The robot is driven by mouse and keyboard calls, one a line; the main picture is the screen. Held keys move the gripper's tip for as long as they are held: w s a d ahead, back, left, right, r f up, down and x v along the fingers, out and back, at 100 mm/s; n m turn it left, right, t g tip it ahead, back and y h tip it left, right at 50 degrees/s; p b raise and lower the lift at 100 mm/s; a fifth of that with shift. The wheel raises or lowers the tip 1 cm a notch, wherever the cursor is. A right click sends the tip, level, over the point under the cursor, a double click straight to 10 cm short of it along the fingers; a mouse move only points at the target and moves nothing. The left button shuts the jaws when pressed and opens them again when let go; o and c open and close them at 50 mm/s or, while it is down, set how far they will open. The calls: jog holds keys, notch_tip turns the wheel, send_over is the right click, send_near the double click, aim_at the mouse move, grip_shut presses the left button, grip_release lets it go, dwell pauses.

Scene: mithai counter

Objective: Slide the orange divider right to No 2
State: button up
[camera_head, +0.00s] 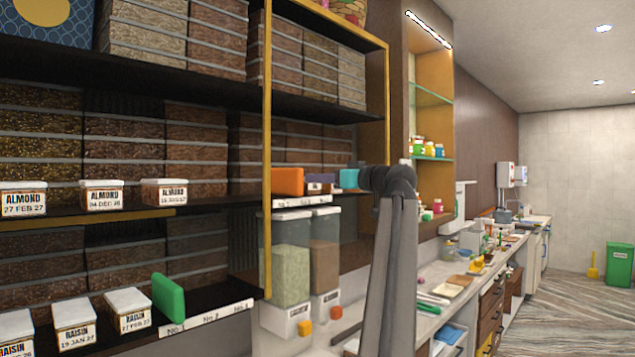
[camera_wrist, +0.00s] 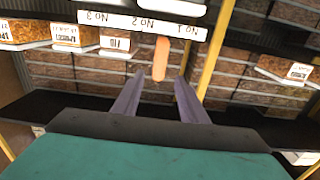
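The orange divider (camera_head: 287,183) stands upright on a middle shelf behind a white label strip (camera_head: 302,201). In the wrist view, which is upside down, the orange divider (camera_wrist: 161,58) stands by the strip (camera_wrist: 142,22) marked No 1, No 2 and No 3, around No 1 and No 2; its exact slot is unclear. My gripper (camera_wrist: 158,78) is open, its two fingers spread to either side of the divider's line, with the divider at or just beyond the tips. In the head view my gripper (camera_head: 318,182) is small and faces the divider from the right. No grip shows.
A green divider (camera_head: 168,297) stands on the lower shelf beside raisin boxes (camera_head: 128,311). Almond boxes (camera_head: 102,194) line the shelf at left. A yellow upright (camera_head: 267,150) stands close left of the orange divider. Tall clear containers (camera_head: 291,270) stand below.

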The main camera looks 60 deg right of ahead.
jog(key=shift+c, duration=0.4)
jog(key=c, duration=0.7)
jog(key=shift+n, duration=0.3)
grip_shut()
jog(key=a+f+n+g+h+b, duration=0.1)
jog(key=a+n+h, duration=0.3)
jog(key=a+n, duration=0.6)
jog(key=n+b, duration=0.1)
jog(key=n, duration=0.3)
jog(key=shift+w+f+n+g, duration=0.15)
jog(key=shift+w+n+g, duration=0.05)
jog(key=shift+n+g, duration=0.1)
